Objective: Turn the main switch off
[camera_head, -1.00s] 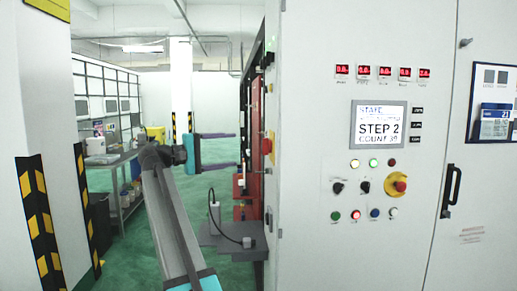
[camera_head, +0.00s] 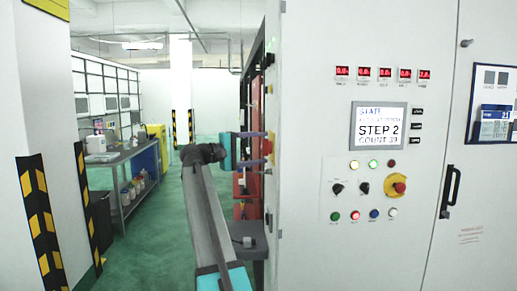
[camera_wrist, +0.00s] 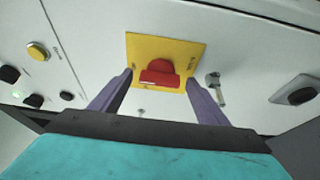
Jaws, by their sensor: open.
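The main switch (camera_wrist: 160,74) is a red handle on a square yellow plate (camera_wrist: 188,50), mounted on a pale cabinet face in the wrist view. Its bar lies roughly across the picture. My gripper (camera_wrist: 159,80) is open, with one purple finger on each side of the handle and gaps between them. Whether the fingertips touch the plate cannot be told. In the head view my gripper (camera_head: 263,148) is at the cabinet's left side, its fingers pointing right, above and below a small red part (camera_head: 268,147) that appears to be the same switch.
In the wrist view a key-like metal latch (camera_wrist: 214,88) sits right of the plate, a dark handle (camera_wrist: 295,90) farther right, and a yellow button (camera_wrist: 38,52) at left. In the head view the cabinet front (camera_head: 310,120) carries a screen (camera_head: 379,126) and a red emergency button (camera_head: 399,187).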

